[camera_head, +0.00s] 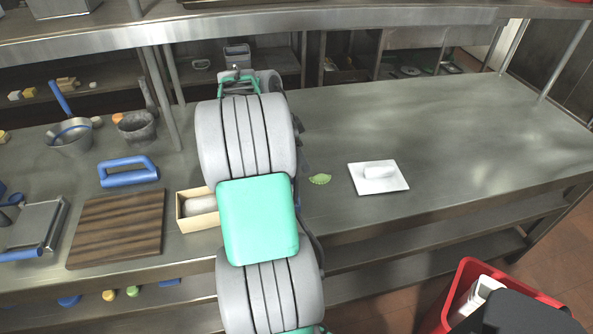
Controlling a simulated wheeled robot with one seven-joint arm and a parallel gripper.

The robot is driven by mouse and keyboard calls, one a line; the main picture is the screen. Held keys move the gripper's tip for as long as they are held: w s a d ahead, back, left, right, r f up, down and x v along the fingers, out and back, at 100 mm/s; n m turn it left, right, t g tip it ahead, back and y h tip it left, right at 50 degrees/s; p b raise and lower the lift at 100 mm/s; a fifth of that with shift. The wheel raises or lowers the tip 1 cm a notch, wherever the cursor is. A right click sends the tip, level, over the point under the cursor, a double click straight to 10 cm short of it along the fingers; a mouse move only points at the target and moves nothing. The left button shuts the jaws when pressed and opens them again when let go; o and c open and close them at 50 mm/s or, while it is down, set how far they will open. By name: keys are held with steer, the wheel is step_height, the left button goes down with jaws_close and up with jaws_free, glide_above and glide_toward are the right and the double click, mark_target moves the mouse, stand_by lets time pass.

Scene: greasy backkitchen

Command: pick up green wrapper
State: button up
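A small green crumpled piece, which looks like the green wrapper (320,179), lies on the steel counter just right of my arm. My arm stands in the middle of the view and covers much of the counter behind it. My gripper is mostly hidden behind the arm. A small dark part at the arm's right edge, close to the wrapper's left side, may belong to it. I cannot see the fingers clearly, nor whether they touch the wrapper.
A white board with a white block (378,173) lies right of the wrapper. A wooden box (184,224), a cutting board (117,227), a blue-handled tool (128,178) and pots (70,138) are left. A red bin (447,300) stands front right. The counter's right is clear.

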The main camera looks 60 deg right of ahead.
steer(key=m, duration=0.2)
glide_above(320, 175)
steer(key=a, duration=0.2)
steer(key=shift+w+d+f, duration=0.1)
steer(key=shift+w+f, duration=0.25)
steer(key=shift+f, duration=0.4)
steer(key=shift+n, duration=0.3)
steer(key=x, duration=0.3)
steer(key=w+p+x, duration=0.1)
steer(key=x, duration=0.2)
steer(key=shift+w+f, duration=0.1)
steer(key=shift+f, duration=0.25)
steer(key=shift+c, duration=0.5)
jaws_close()
